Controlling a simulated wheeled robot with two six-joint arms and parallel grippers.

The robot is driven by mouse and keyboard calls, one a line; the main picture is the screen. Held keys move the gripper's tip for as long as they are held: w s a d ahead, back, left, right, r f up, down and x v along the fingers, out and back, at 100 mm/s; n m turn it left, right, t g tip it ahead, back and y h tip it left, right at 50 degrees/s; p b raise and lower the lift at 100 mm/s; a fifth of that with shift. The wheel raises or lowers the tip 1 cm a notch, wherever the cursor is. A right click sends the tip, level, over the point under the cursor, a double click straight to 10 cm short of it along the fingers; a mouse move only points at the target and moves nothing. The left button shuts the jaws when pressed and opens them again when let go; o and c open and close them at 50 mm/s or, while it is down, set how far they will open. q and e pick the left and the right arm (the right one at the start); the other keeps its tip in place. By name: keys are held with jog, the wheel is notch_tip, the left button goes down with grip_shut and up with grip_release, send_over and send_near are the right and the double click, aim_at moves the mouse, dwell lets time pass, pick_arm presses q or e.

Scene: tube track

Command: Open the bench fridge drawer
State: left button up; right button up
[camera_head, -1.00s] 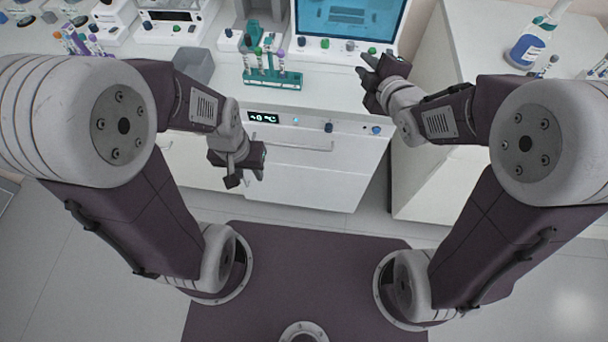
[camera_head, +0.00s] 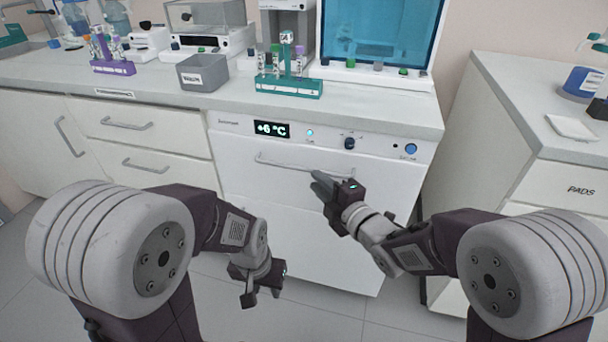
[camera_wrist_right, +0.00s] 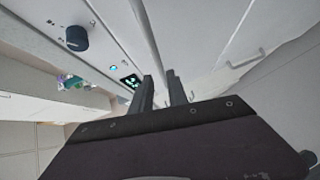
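The bench fridge (camera_head: 315,225) is a white unit under the worktop, with a lit temperature display (camera_head: 272,129) on its top panel. Its drawer front (camera_head: 245,180) looks closed, and a long horizontal bar handle (camera_head: 285,163) runs across it. My right gripper (camera_head: 322,184) is at the right end of this handle. In the right wrist view its two fingers (camera_wrist_right: 161,90) are apart, and the handle (camera_wrist_right: 146,35) runs toward the gap between them. I cannot tell whether they touch it. My left gripper (camera_head: 261,298) hangs low in front of the fridge, open and empty.
On the worktop above stand a teal tube rack (camera_head: 290,87), a grey bin (camera_head: 203,73) and a purple tube rack (camera_head: 113,68). White drawer cabinets (camera_head: 125,125) adjoin on the left. Another cabinet (camera_head: 495,135) stands at the right. Open floor lies in front.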

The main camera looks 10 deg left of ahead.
aim_at(306, 171)
jog(key=b+x, duration=0.1)
jog(key=x, duration=0.6)
jog(key=shift+w+a+b, duration=0.25)
jog(key=shift+w+b, duration=0.05)
grip_shut()
jog(key=shift+f, duration=0.1)
dwell(0.8)
